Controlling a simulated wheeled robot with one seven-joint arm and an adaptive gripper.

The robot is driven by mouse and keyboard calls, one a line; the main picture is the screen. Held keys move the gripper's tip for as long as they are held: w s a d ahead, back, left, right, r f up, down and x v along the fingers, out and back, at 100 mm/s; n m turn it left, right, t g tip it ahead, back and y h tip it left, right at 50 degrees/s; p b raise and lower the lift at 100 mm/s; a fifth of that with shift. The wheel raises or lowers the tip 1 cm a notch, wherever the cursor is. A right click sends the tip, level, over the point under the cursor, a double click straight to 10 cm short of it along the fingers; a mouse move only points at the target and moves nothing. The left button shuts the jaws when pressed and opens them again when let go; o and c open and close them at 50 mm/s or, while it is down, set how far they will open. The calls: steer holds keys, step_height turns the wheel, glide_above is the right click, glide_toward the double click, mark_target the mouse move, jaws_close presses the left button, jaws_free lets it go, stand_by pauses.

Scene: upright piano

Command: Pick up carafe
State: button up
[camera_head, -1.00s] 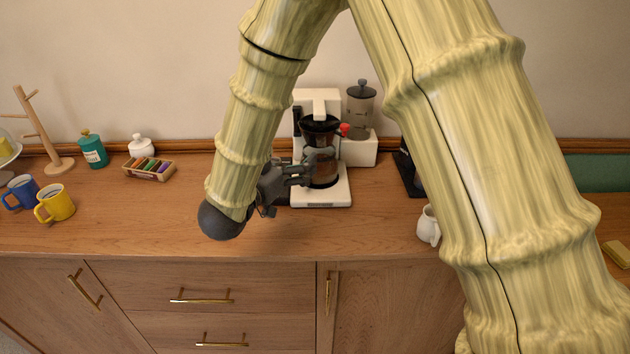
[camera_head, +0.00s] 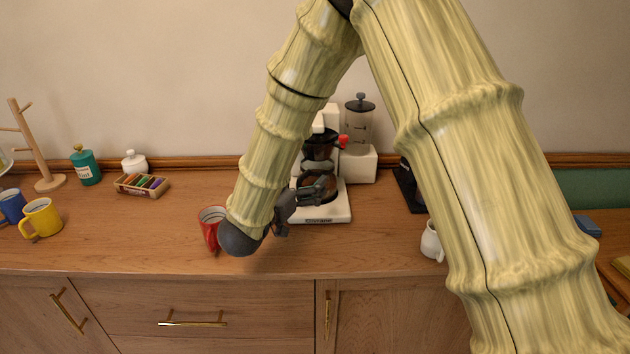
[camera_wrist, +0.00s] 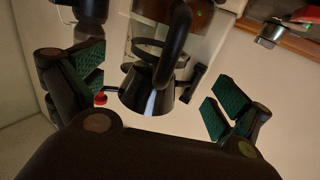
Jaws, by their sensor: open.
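The carafe (camera_head: 316,185) stands in the white coffee maker (camera_head: 325,213), below its dark filter cone (camera_head: 320,143). My gripper (camera_head: 315,190) is in front of the carafe and hides part of it. In the wrist view the picture looks upside down. The carafe's glass body (camera_wrist: 150,32) shows near the top, with brown liquid and a curved black handle (camera_wrist: 176,42). My open gripper (camera_wrist: 155,76) has green-padded fingers on either side of the handle in the picture. I cannot tell whether they touch it.
A red mug (camera_head: 211,230) stands beside my wrist. A grinder-like jar (camera_head: 359,125) is behind right, and a white jug (camera_head: 431,241) is at right. A spice box (camera_head: 142,184), yellow mug (camera_head: 41,218) and wooden mug tree (camera_head: 34,150) stand left. The front middle counter is clear.

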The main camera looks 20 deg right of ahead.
mark_target(309, 171)
steer(key=shift+p+x, duration=0.55)
steer(key=shift+x, duration=2.1)
steer(key=shift+f, duration=0.1)
steer(key=c, duration=1.5)
